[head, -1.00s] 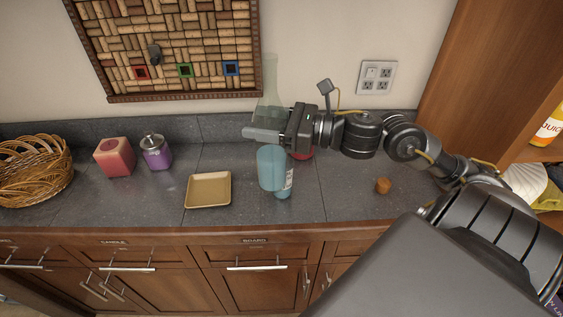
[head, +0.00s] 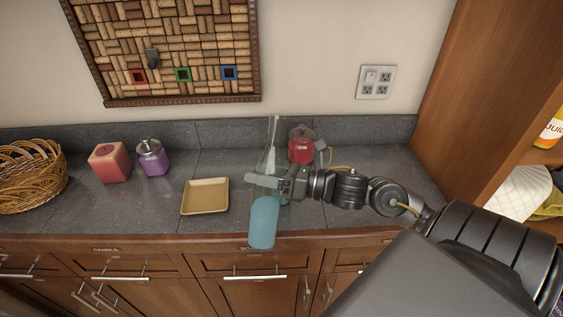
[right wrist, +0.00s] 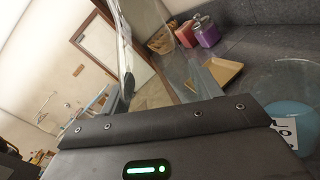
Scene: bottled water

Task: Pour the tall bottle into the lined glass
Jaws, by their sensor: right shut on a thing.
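The tall clear bottle (head: 263,222) holds blue liquid in its lower part. It is roughly upright in the head view, its thin neck rising above my right gripper (head: 265,182), which is shut around its middle. The bottle's base overlaps the counter's front edge. A small bluish piece (head: 285,196) shows just right of the bottle, under the gripper; I cannot tell whether it is the lined glass. In the right wrist view, blue liquid and a white label (right wrist: 286,132) show at the lower right through clear glass. My left gripper is not in view.
A tan square dish (head: 205,196) lies left of the bottle. A red lidded jar (head: 301,150) stands behind my right arm. A purple jar (head: 152,158), a pink candle block (head: 109,163) and a wicker basket (head: 28,178) stand farther left. A wooden cabinet (head: 440,100) rises at right.

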